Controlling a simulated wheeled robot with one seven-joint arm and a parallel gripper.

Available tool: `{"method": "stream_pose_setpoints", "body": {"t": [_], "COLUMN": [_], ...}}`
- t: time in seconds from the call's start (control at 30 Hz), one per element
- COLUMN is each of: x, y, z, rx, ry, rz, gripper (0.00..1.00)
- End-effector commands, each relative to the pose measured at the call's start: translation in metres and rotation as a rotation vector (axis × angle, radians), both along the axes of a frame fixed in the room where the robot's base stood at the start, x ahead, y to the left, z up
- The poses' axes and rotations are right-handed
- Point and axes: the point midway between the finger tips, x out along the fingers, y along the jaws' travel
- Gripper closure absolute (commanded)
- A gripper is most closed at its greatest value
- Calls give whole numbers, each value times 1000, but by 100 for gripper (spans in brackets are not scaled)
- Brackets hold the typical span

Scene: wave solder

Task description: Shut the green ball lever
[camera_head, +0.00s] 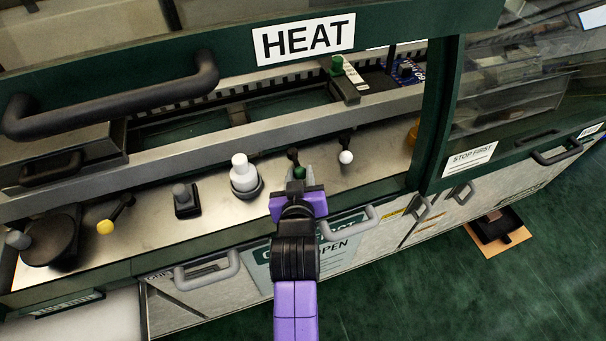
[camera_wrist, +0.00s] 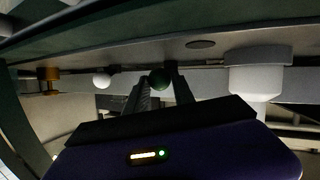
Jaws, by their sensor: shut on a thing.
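The green ball lever (camera_head: 299,173) stands on the metal ledge (camera_head: 322,185) below the HEAT panel, its dark stem showing just behind the ball. It also shows in the wrist view (camera_wrist: 159,79), between the two finger ends. My gripper (camera_head: 302,174) is shut on the green ball, with one finger at each side; in the wrist view my gripper (camera_wrist: 160,84) reaches up to it from below. The fingers and wrist hide part of the ball and the lower stem in the head view.
A yellow ball lever (camera_head: 105,227) is farther left. The HEAT panel's dark handle (camera_head: 110,103) hangs above; a drawer handle (camera_head: 348,224) is below.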

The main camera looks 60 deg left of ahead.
Motion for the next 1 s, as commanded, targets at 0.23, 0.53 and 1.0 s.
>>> {"method": "stream_pose_setpoints", "body": {"t": [0.23,0.53,1.0], "x": [-11,-18,-21], "y": [5,9,10], "z": [-2,-3,-2], "rx": [1,2,-1], "ry": [-1,0,3], "rz": [-130,-245,-292], "gripper": [100,100,100]}}
